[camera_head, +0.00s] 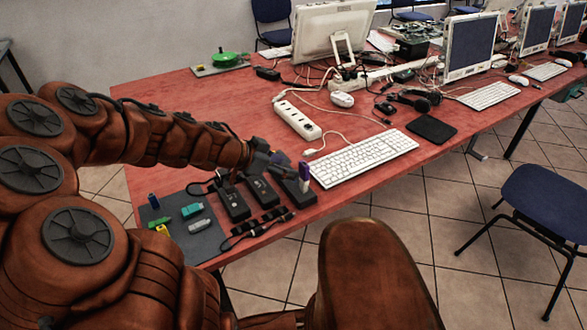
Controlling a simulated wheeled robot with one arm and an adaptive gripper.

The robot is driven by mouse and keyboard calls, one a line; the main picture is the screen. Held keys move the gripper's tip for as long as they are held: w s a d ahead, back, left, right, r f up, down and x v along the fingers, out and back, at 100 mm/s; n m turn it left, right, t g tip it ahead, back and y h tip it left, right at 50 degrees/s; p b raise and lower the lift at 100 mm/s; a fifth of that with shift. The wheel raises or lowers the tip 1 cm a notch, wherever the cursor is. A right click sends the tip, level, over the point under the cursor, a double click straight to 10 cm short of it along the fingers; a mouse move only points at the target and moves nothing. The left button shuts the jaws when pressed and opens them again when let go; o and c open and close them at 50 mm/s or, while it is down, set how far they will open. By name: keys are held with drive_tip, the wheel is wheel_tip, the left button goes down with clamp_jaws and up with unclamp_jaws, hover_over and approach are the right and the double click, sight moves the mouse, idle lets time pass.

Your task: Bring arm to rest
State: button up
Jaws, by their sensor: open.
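My arm (170,138) reaches from the left over the red table (160,87). My gripper (281,165) is open at the table's front part, low over the black devices. A purple and white stick (304,174) stands upright right beside the fingertips, at a black block (299,194). I cannot tell whether the fingers touch it. Two more black devices (233,203) (263,190) lie left of it, partly under the gripper.
A grey mat (186,240) with several small colored sticks lies at the front left edge. A white keyboard (364,157) and a white power strip (297,119) lie close to the gripper. Cables (310,85) tangle behind. A blue chair (545,200) stands at right.

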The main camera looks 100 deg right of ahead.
drive_tip(key=v, duration=0.6)
drive_tip(key=shift+w+r, duration=0.2)
drive_tip(key=shift+w, duration=0.05)
drive_tip(key=shift+a, duration=0.1)
drive_tip(key=w+a+r+n+t+p, duration=0.1)
drive_tip(key=w+a+n+t+p, duration=0.15)
drive_tip(key=w+a+n, duration=0.7)
drive_tip(key=w+a+r+n+t+p, duration=0.15)
drive_tip(key=w+a+n+t, duration=0.45)
drive_tip(key=w, duration=0.7)
drive_tip(key=w+a+r+n+y+p, duration=0.2)
drive_tip(key=a+n+y+p, duration=0.2)
drive_tip(key=a+n, duration=1.1)
drive_tip(key=a, duration=1.1)
drive_tip(key=shift+a+r+n+g, duration=0.2)
drive_tip(key=shift+r+n+g, duration=0.05)
drive_tip(key=shift+n+g, duration=0.1)
